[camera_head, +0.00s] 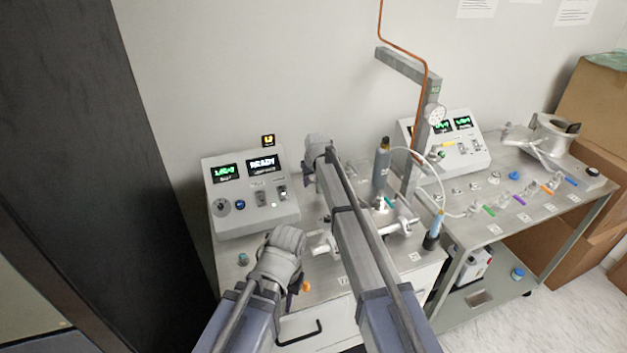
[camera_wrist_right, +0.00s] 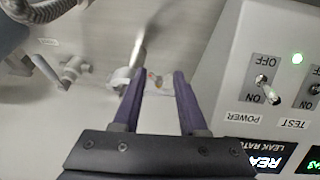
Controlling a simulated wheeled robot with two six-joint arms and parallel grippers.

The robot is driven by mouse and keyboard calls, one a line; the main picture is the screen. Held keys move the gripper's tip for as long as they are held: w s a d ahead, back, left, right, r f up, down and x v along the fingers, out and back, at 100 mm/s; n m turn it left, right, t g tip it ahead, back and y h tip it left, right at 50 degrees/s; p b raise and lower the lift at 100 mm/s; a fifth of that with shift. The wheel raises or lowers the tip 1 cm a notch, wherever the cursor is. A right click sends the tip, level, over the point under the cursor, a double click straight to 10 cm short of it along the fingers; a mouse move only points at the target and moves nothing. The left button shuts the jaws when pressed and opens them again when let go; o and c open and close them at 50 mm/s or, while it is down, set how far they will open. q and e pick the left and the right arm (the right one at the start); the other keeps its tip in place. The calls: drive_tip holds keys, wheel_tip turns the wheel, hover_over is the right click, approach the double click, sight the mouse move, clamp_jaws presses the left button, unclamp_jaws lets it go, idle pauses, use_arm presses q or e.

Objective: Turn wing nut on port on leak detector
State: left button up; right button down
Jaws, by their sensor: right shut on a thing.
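The leak detector (camera_head: 250,195) is a grey box with green-lit displays, one reading READY, standing on the bench at left. A pale metal port fitting (camera_head: 325,243) lies on the bench to its right, partly behind my arms. My right gripper (camera_head: 308,180) reaches in beside the detector. In the right wrist view, its purple fingers (camera_wrist_right: 162,85) are a little apart, closed on the small wing nut (camera_wrist_right: 155,82), which is hard to make out. A pale port (camera_wrist_right: 120,77) shows beside the left finger. My left gripper (camera_head: 293,295) is low in front of the detector; its fingertips are mostly hidden.
A second bench (camera_head: 555,215) with a control box (camera_head: 450,150) and colored-handled tools is farther right. Toggle switches (camera_wrist_right: 267,88) are close to my right fingers.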

drive_tip(key=shift+s+a+h, duration=0.15)
drive_tip(key=shift+h, duration=0.55)
drive_tip(key=c, duration=0.7)
unclamp_jaws()
drive_tip(key=shift+r, duration=0.1)
drive_tip(key=p+v, duration=0.7)
drive_tip(key=shift+s+r, duration=0.2)
